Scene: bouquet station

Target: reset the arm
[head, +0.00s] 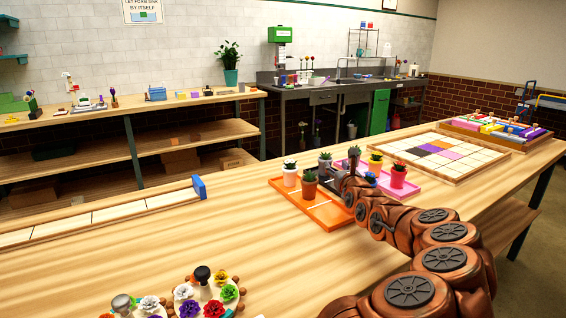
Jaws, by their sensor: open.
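My copper-coloured arm reaches from the lower right over the wooden table (262,235). My gripper (338,178) is at its far end, open, low beside the small potted plants. Its fingertips are small and partly hidden, and I cannot tell if they touch a pot.
A tiled grid board (477,158) and a tray of colourful items (467,126) lie at the right. A long divided strip (118,211) with a blue end lies at the left. Flower holders (208,291) stand at the front. The table's left-middle is clear.

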